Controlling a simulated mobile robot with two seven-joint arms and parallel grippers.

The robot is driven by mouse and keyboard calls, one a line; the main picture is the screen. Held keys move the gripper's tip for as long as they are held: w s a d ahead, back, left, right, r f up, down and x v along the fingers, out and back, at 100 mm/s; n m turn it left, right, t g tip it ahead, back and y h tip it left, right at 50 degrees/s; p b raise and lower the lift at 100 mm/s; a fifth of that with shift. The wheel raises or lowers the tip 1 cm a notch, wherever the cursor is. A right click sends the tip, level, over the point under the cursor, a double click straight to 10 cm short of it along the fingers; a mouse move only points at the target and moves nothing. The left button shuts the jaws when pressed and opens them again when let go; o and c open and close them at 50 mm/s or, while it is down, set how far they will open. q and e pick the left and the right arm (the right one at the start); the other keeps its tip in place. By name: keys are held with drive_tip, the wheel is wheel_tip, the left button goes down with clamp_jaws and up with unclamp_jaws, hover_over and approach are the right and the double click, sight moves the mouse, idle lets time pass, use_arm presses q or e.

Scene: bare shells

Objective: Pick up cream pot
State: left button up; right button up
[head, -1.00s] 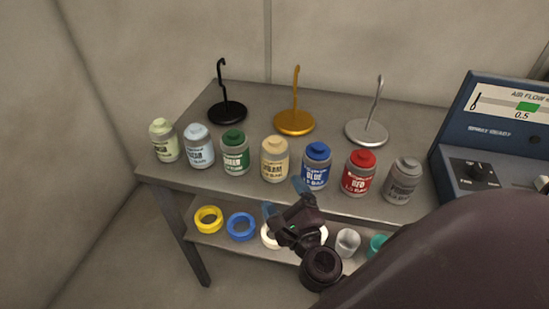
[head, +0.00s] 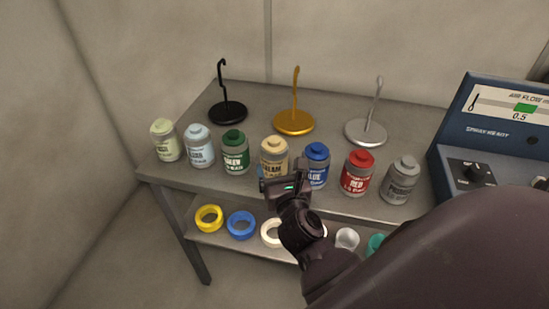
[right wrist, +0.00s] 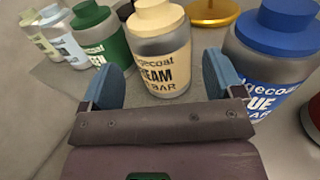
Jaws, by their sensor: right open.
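The cream pot (head: 274,149) stands upright on the table, between the green pot (head: 235,153) and the blue pot (head: 316,165). In the right wrist view the cream pot (right wrist: 160,52) stands just beyond my right gripper, roughly centred between its two blue fingertips. My right gripper (head: 283,184) is open and empty in front of it, covering the pot's lower part in the head view. In the right wrist view the gripper (right wrist: 160,82) has the green pot (right wrist: 100,32) left of it and the blue pot (right wrist: 268,50) to the right. My left gripper is out of view.
The row also holds pale green (head: 164,141), light blue (head: 199,147), red (head: 357,174) and grey (head: 400,181) pots. Black (head: 228,112), gold (head: 294,122) and silver (head: 366,132) hook stands are behind. A blue control box (head: 490,135) is at right. Rings lie on the lower shelf (head: 190,228).

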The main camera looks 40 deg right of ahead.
sight(275, 154)
drive_tip(key=shift+x, duration=2.8)
drive_tip(key=shift+c, duration=0.3)
drive_tip(key=c, duration=0.8)
